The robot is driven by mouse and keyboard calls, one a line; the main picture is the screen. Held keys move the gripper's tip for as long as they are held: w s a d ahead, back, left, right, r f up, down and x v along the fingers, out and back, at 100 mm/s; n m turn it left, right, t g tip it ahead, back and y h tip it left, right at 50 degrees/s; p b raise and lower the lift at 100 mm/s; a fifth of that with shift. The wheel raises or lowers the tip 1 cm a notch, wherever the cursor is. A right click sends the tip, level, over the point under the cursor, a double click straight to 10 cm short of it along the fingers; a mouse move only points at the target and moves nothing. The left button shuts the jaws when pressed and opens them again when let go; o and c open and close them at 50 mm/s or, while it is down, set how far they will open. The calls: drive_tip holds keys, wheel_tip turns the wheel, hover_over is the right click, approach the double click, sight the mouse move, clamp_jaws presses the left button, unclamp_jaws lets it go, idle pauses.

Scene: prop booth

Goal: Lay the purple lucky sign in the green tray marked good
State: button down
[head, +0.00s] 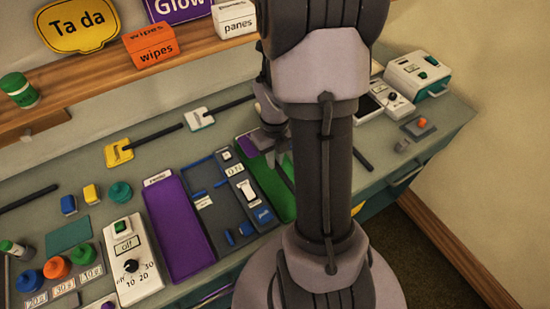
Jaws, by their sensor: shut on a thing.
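The purple sign (248,146) shows in the head view as a small patch beside my gripper (272,143), at the far end of the green tray (277,194). My gripper is shut on it; the fingertips are dark and partly hidden. I cannot tell whether the sign touches the tray, and its lettering is not visible. My arm covers the right part of the green tray, and no "good" mark shows on the visible part.
A grey compartment tray (207,173) with small blue and white items lies left of the green tray. Left of that is a purple tray (178,228). A white dial box (130,262) stands nearer. Yellow (118,152) and white (200,119) paddles lie behind.

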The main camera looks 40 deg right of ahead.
drive_tip(key=shift+f, duration=0.1)
drive_tip(key=shift+f+b, duration=0.85)
drive_tip(key=shift+b, duration=0.2)
drive_tip(key=shift+f+b, duration=1)
drive_tip(key=shift+b, duration=0.55)
idle(1.5)
drive_tip(key=c, duration=1.2)
unclamp_jaws()
drive_tip(key=shift+r, duration=0.1)
wheel_tip(320, 180, up, 8)
drive_tip(key=p, duration=0.5)
